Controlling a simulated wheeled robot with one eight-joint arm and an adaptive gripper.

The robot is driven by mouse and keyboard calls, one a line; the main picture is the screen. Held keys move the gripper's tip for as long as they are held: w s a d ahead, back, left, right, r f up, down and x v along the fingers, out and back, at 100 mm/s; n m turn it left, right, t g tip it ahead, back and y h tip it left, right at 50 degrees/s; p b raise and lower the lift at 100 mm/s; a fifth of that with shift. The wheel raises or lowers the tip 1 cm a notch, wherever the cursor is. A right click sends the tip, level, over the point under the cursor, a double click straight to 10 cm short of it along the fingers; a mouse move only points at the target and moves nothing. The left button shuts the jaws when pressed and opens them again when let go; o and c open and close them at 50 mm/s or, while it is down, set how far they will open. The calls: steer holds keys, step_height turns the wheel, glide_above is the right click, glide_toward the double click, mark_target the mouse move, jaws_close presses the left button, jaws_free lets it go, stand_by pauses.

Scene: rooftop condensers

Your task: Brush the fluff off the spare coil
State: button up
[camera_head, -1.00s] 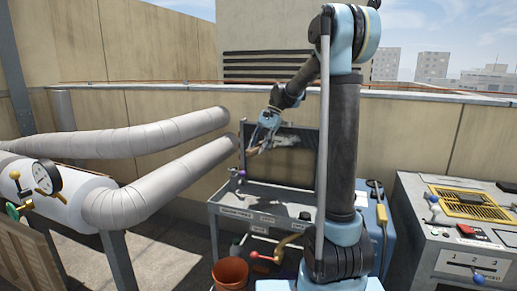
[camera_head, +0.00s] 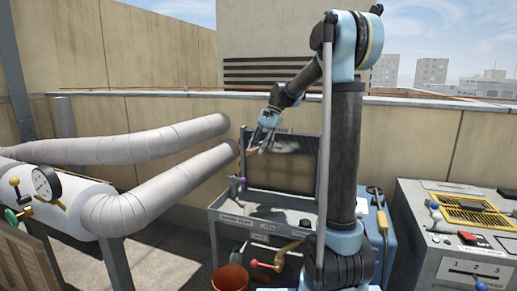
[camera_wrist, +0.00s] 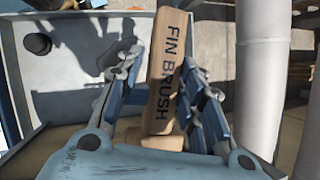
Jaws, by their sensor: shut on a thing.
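The spare coil is a dark upright panel (camera_head: 285,178) in a frame, standing on the grey cart. Pale grey fluff (camera_head: 287,146) lies along its upper part. My gripper (camera_head: 257,141) is at the coil's upper left, shut on a wooden brush. In the wrist view the brush (camera_wrist: 165,65) is a tan block lettered "FIN BRUSH" between the two fingers. Its bristles are hidden, and I cannot tell whether they touch the coil.
The grey cart (camera_head: 250,219) has labels along its front edge. Two silver ducts (camera_head: 165,182) end just left of the coil. An orange bucket (camera_head: 230,279) and a red-handled valve (camera_head: 265,264) are low in front. A control console (camera_head: 465,230) stands at right.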

steer(key=shift+f, duration=1.7)
steer(key=shift+r, duration=2.05)
steer(key=shift+f, duration=2.05)
steer(key=shift+r, duration=2.05)
steer(key=shift+s, duration=0.15)
steer(key=shift+s+a, duration=0.35)
steer(key=shift+s, duration=0.4)
steer(key=shift+d, duration=0.1)
steer(key=shift+s+d+f, duration=0.25)
steer(key=shift+d+f, duration=0.1)
steer(key=shift+d, duration=0.3)
steer(key=shift+s+d+f, duration=0.2)
steer(key=shift+d+f, duration=0.1)
steer(key=shift+d, duration=0.3)
steer(key=shift+s+d+f, duration=0.25)
steer(key=shift+d+f, duration=0.1)
steer(key=shift+d, duration=0.3)
